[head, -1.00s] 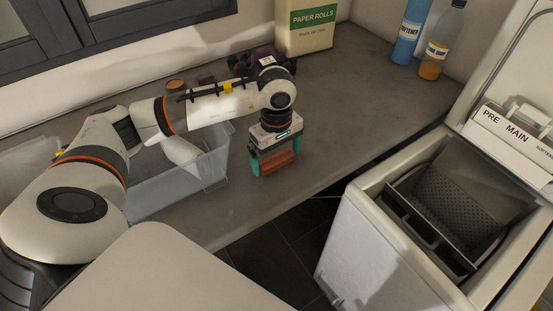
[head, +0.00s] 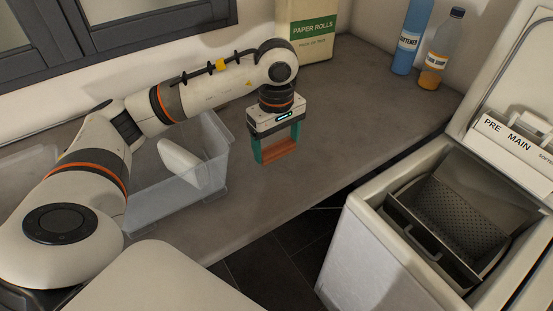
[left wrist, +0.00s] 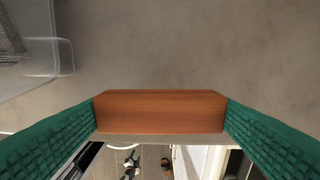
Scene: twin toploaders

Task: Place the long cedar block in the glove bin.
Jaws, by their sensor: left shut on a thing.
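My left gripper (head: 277,153) is shut on the reddish-brown cedar block (head: 280,151), with one green finger at each end. It holds the block level above the grey counter, right of the clear bin. In the left wrist view the block (left wrist: 160,111) spans between the two fingers. A clear plastic bin (head: 165,198) stands on the counter with a white object inside. A second clear bin (head: 25,165) is partly hidden by my left arm. I cannot tell from any label which is the glove bin. My right gripper is not in view.
A paper rolls pack (head: 310,32), a blue softener bottle (head: 408,40) and an orange-filled bottle (head: 440,50) stand at the back. An open toploader (head: 365,255) is at the right, across a dark floor gap. The counter around the block is clear.

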